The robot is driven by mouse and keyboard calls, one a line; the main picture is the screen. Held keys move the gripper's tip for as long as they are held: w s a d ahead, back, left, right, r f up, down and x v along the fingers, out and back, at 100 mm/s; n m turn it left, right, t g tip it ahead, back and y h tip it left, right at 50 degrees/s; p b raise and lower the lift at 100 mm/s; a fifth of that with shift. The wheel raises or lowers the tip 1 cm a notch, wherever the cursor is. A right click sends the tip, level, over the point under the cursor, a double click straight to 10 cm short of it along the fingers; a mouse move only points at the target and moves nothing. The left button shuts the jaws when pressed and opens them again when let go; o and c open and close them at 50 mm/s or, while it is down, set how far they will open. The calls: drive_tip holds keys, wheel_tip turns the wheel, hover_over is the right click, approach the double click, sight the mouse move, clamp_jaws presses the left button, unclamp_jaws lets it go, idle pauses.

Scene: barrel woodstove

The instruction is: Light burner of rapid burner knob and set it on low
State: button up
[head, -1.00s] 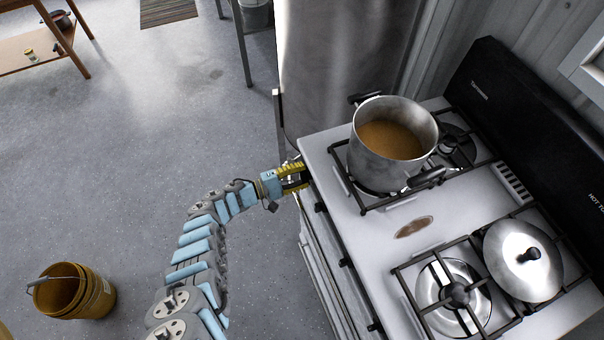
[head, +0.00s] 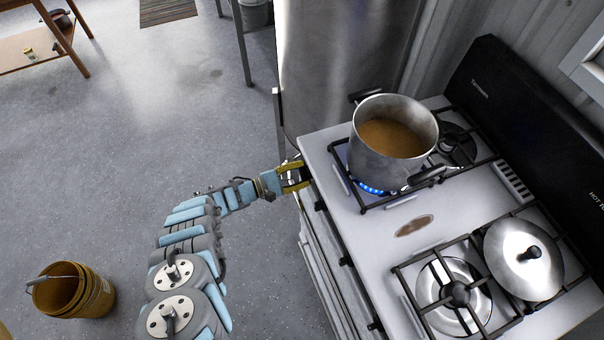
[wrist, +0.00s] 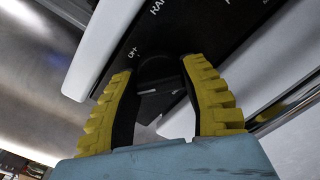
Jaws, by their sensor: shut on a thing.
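The rapid burner knob (wrist: 158,72) is a black knob on the stove's dark front panel, seen in the wrist view between two yellow-padded fingers. My gripper (wrist: 160,95) is shut on this knob; it also shows at the stove's front left corner in the head view (head: 301,177). The knob itself is hidden in the head view. Blue flames (head: 372,190) burn under the steel pot (head: 388,165) on the front left burner. The panel lettering is only partly readable, so the knob's exact setting cannot be told.
The pot holds brown liquid. A lid-like silver dome (head: 523,260) covers the back right burner, and the front right burner (head: 457,296) is bare. A steel fridge-like body (head: 335,70) stands close to the stove's left. A yellow bucket (head: 72,291) stands on the open floor.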

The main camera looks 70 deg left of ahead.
drive_tip(key=shift+n, duration=0.3)
drive_tip(key=o, duration=0.9)
drive_tip(key=shift+w, duration=0.1)
drive_tip(key=s, duration=1.2)
drive_tip(key=shift+a, duration=0.3)
